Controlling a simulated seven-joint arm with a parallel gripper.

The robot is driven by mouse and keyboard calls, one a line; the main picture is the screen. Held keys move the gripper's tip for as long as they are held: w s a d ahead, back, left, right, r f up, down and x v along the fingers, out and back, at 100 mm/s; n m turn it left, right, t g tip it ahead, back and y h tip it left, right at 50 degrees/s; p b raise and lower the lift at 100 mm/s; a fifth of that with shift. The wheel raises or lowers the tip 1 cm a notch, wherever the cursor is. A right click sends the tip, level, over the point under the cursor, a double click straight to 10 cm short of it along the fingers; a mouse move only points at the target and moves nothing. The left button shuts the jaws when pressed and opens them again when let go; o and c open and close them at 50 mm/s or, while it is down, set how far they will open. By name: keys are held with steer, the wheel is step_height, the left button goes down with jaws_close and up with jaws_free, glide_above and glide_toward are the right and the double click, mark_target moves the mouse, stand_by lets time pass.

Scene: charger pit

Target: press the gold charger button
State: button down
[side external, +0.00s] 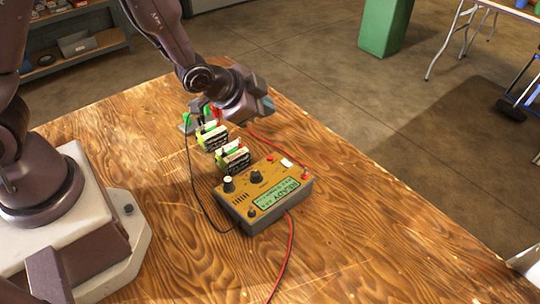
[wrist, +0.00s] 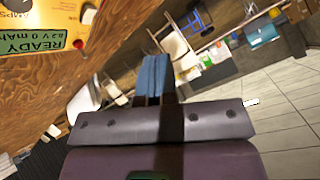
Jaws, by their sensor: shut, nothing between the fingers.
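The gold charger (side external: 240,205) sits on the wooden table, with a lit green display (side external: 276,200) reading READY. A small white button (side external: 287,162) is on its top face near the far right edge, and black and white knobs are near its far left side. My gripper (side external: 268,104) is shut and empty, above the table beyond the charger and apart from it. In the wrist view, the blue fingertips (wrist: 153,72) are together, and the charger (wrist: 78,8) is cut off at the upper left. Its white button (wrist: 88,15) shows there.
Two small battery packs (side external: 212,138) (side external: 234,157) stand between my gripper and the charger. A black lead (side external: 193,175) and a red lead (side external: 291,245) run from the charger over the table (side external: 380,240). The table's right side is clear.

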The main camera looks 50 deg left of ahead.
mark_target(269, 157)
steer(key=shift+d+f, duration=0.25)
steer(key=shift+f, duration=1.15)
steer(key=shift+d+f, duration=0.3)
steer(key=shift+f, duration=1.15)
steer(key=shift+d+f, duration=0.25)
steer(key=shift+f, duration=1.15)
steer(key=shift+f, duration=0.1)
steer(key=shift+f, duration=0.35)
steer(key=shift+d+f, duration=0.15)
steer(key=shift+f, duration=0.2)
steer(key=shift+a+r, duration=0.2)
steer(key=shift+r, duration=0.6)
steer(key=shift+a+r, duration=0.25)
steer(key=shift+r, duration=1)
steer(key=shift+a+r, duration=0.2)
steer(key=shift+r, duration=1)
